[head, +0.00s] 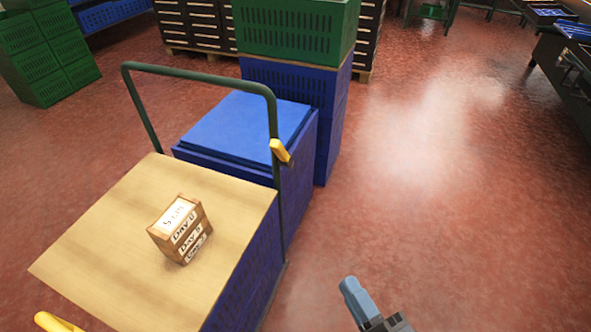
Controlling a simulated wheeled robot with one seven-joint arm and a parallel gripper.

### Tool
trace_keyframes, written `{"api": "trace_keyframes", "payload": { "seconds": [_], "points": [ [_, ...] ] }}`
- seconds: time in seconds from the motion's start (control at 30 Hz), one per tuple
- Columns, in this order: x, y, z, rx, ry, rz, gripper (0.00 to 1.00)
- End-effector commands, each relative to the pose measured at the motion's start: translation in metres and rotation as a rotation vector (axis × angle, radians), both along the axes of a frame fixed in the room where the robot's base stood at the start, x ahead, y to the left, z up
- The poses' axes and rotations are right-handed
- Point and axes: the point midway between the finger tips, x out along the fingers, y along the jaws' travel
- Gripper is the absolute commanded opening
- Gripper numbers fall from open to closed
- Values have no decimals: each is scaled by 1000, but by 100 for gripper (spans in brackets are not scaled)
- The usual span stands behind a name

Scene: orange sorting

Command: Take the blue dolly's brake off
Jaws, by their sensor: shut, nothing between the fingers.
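A dark green tubular handle (200,77) stands over a wood-topped stack of blue crates at the left centre. I cannot tell from this view whether this is the blue dolly; its base and wheels are hidden. A yellow lever (281,151) sits on the handle's right upright and tilts down to the right. My gripper (350,286) shows at the bottom, right of centre, as a blue-grey finger part with dark links behind it. It is shut and empty, over the floor to the right of the crates, apart from the lever.
A wooden block with day labels (181,230) sits on the wooden top (100,235). A yellow piece (55,322) shows at the bottom left. Blue and green crates (296,28) stand behind the handle. The red floor (430,180) to the right is clear.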

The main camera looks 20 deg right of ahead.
Motion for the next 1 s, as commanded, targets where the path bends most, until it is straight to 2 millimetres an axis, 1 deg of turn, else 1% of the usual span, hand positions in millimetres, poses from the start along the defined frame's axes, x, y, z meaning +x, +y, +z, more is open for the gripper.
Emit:
{"api": "trace_keyframes", "payload": {
  "seconds": [0.03, 0.17, 0.2, 0.3, 0.4, 0.5, 0.6, 0.7, 1.0],
  "points": [
    [17, 3, -6, -64, -29, -5, 0],
    [56, 9, -15, -252, -98, -29, 0],
    [68, 11, -17, -309, -119, -39, 0],
    [98, 16, -20, -448, -169, -70, 0],
    [124, 20, -20, -569, -211, -101, 0],
    [144, 23, -19, -666, -244, -129, 0],
    [158, 26, -17, -731, -266, -150, 0],
    [165, 27, -16, -768, -277, -163, 0],
    [167, 27, -16, -783, -281, -168, 0]
  ]
}}
